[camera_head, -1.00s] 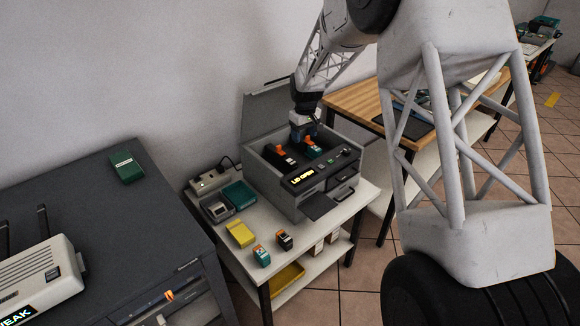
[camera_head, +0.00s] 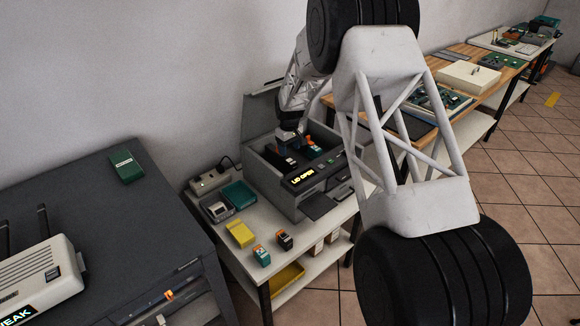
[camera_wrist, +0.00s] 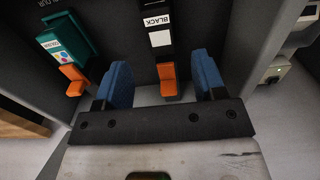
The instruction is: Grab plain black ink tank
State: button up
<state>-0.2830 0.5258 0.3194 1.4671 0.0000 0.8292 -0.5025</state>
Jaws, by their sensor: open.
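In the wrist view a black ink tank (camera_wrist: 157,25) with a white label reading "BLACK" and an orange tab (camera_wrist: 167,80) sits in the open printer (camera_head: 300,207). My gripper (camera_wrist: 166,82) is open. Its two blue fingers stand on either side of the orange tab, with gaps on both sides. In the head view my gripper (camera_head: 288,142) is inside the printer, over the left tank, and partly hides it. A teal tank (camera_wrist: 68,35) with a colour label and orange tab sits left of it in the wrist view.
The printer's raised lid (camera_head: 262,112) stands behind, and its walls surround my gripper. On the white table in front are a teal-and-orange tank (camera_head: 262,256), a black-and-orange tank (camera_head: 285,240) and a yellow box (camera_head: 240,234).

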aim_at(290, 161)
jog(key=shift+f, duration=1.25)
jog(key=shift+s+d+f, duration=0.1)
jog(key=shift+f, duration=1.25)
jog(key=shift+s+d+f, duration=0.1)
jog(key=shift+f, duration=1.2)
jog(key=c, duration=1)
jog(key=shift+r, duration=0.1)
jog(key=shift+r, duration=4.95)
